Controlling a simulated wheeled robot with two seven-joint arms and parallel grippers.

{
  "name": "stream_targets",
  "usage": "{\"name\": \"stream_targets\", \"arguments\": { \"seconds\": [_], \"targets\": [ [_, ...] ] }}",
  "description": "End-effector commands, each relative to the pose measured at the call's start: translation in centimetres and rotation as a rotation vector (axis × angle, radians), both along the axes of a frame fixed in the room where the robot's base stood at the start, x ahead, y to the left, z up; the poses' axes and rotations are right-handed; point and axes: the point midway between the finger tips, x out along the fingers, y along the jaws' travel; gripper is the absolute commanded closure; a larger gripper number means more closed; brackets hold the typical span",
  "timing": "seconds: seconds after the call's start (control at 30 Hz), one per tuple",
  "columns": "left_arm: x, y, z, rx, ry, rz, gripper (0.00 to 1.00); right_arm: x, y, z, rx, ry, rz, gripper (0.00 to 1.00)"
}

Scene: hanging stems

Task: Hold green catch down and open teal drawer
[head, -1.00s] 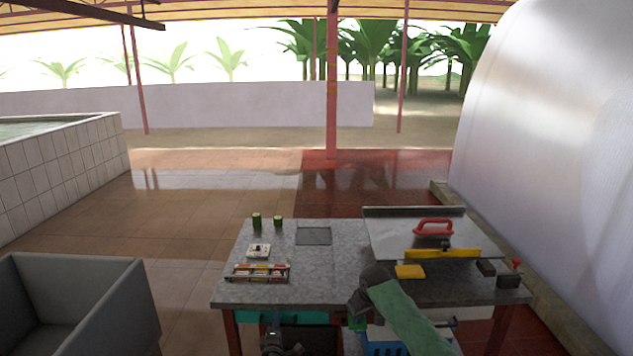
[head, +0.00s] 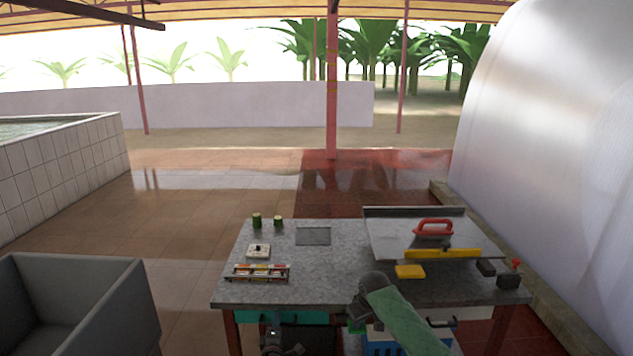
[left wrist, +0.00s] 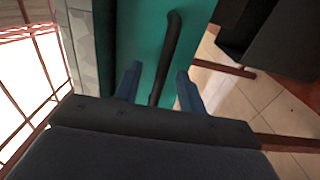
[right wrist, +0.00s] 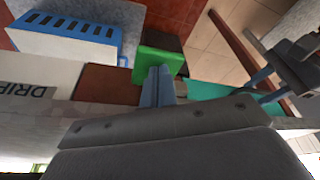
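The teal drawer (head: 308,317) is under the left part of the table's front edge. In the left wrist view its teal front (left wrist: 145,35) carries a dark bar handle (left wrist: 172,45). My left gripper (left wrist: 158,76) is open, with one blue finger on each side of the handle; I cannot tell whether they touch it. In the head view my left gripper (head: 274,332) is low before the drawer. The green catch (right wrist: 160,52) is right at the fingertips of my right gripper (right wrist: 159,70), whose fingers are together with nothing visible between them. Contact appears likely but is not clear.
A blue-and-white slotted box (right wrist: 65,38) and a white panel with lettering (right wrist: 38,82) are beside the catch. The grey table (head: 320,270) above holds a small rack (head: 258,273), a yellow block (head: 409,271) and a red-handled tool (head: 433,227). A grey bin (head: 135,300) stands left.

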Motion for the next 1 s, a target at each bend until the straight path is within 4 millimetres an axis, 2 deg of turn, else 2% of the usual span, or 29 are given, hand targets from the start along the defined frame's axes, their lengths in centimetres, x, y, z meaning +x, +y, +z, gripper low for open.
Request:
{"name": "stream_targets", "arguments": {
  "seconds": [0.17,0.4,1.0],
  "targets": [
    [0.0,0.0,0.0,0.000,0.000,0.000,0.60,-0.1,0.0,-0.7,-0.001,0.003,0.000,1.00],
    [0.0,0.0,0.0,0.000,0.000,0.000,1.00,-0.1,0.0,-0.7,0.000,0.002,0.000,1.00],
    [-1.3,-0.1,-0.1,-0.001,0.001,-0.002,1.00,-0.1,0.0,-0.7,0.000,0.002,0.000,1.00]
  ]
}}
